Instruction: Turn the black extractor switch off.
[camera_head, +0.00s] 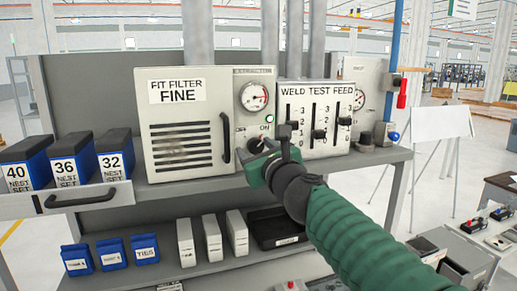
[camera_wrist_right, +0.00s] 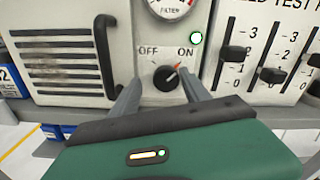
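The black extractor switch (camera_wrist_right: 166,78) is a round knob on the white panel, between the OFF and ON marks. Its orange pointer is turned up and right, toward ON. In the head view the switch (camera_head: 257,143) is partly hidden by my right gripper (camera_head: 267,152). In the right wrist view my right gripper (camera_wrist_right: 160,88) has its two grey fingers apart, one on each side of the knob and just below it. I cannot tell whether they touch it. A lamp (camera_wrist_right: 196,38) above ON glows green. My left gripper is not in view.
A dark upright handle (camera_wrist_right: 105,55) on the filter box (camera_head: 183,120) stands left of the switch. The weld test feed box (camera_head: 314,119) with black sliders is close on the right. A gauge (camera_head: 254,97) is above. Blue bins (camera_head: 115,165) stand at the left.

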